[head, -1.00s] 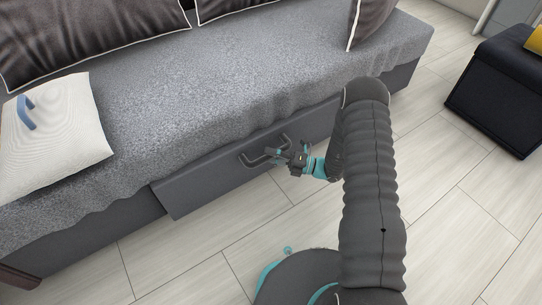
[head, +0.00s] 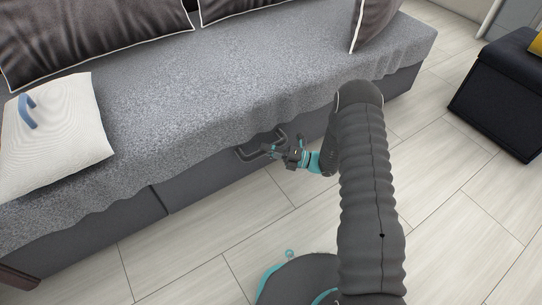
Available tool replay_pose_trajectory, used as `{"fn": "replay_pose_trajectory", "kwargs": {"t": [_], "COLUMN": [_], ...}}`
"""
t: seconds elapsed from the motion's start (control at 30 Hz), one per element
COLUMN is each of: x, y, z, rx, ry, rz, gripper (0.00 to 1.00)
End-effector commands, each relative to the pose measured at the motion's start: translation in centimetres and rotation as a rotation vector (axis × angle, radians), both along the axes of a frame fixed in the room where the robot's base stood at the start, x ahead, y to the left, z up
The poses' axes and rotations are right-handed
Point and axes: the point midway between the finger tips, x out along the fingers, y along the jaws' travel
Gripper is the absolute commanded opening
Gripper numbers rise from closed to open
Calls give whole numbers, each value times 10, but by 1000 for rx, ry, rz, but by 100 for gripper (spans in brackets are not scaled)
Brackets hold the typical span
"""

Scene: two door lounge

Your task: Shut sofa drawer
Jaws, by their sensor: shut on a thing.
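The sofa drawer (head: 205,183) is a dark grey panel low in the front of the grey sofa (head: 210,100). Its face looks close to flush with the panel to its left, with a thin seam between them. The drawer's dark bar handle (head: 247,154) is at the panel's upper part. My gripper (head: 273,150) is at the right part of the handle, its fingers shut on the handle. My arm comes in from the right and hides the right end of the drawer front.
A white cushion (head: 65,135) with a blue handle-like object (head: 28,111) on it lies at the sofa's left. Dark cushions (head: 90,35) line the back. A black ottoman (head: 500,95) stands at right. The light tiled floor (head: 190,260) in front is clear.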

Motion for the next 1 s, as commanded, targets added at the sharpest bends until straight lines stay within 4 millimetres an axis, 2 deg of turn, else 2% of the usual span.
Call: {"fn": "replay_pose_trajectory", "kwargs": {"t": [0.17,0.2,0.3,0.67,0.83,1.0], "x": [4,4,3,3,-1,-7], "y": [2,2,1,-5,-25,-58], "z": [0,0,0,0,-3,-8], "rx": [-5,-5,-4,-3,-3,-2], "ry": [-6,-6,-5,-3,-3,-3], "rz": [-7,-7,-6,-9,-11,-12], "gripper": [0,29,50,50,50,50]}}
